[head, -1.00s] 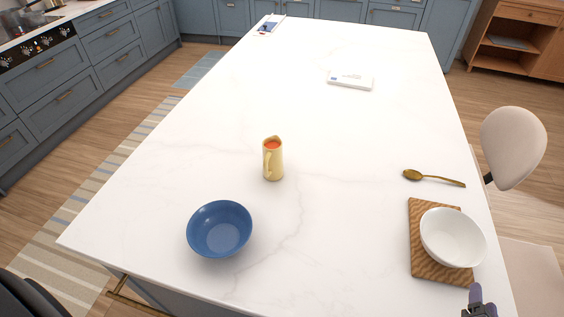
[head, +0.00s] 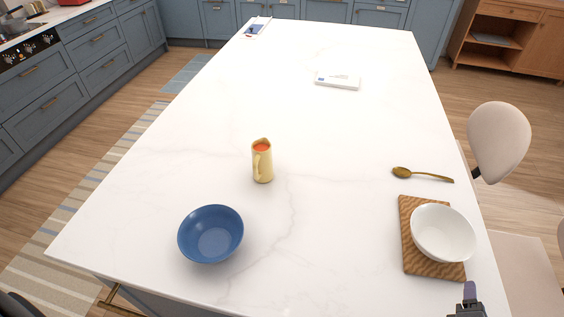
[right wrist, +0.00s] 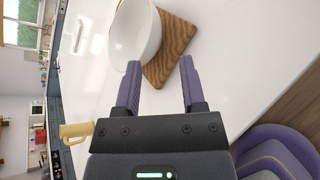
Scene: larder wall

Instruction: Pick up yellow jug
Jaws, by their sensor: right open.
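The yellow jug (head: 262,164) stands upright near the middle of the white island top, with its handle towards me and something orange-red inside. In the right wrist view the yellow jug (right wrist: 76,131) shows at the left, well apart from the fingers. My right gripper (head: 469,294) is at the lower right of the head view, close to the wooden board and white bowl. In the right wrist view my right gripper (right wrist: 159,76) has its two purple fingers apart with nothing between them. My left gripper is not in view.
A blue bowl (head: 211,235) stands front left of the jug. A white bowl (head: 443,233) sits on a wooden board (head: 419,262) at the right, with a gold spoon (head: 422,175) behind. The countertop (head: 330,190) between is clear.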

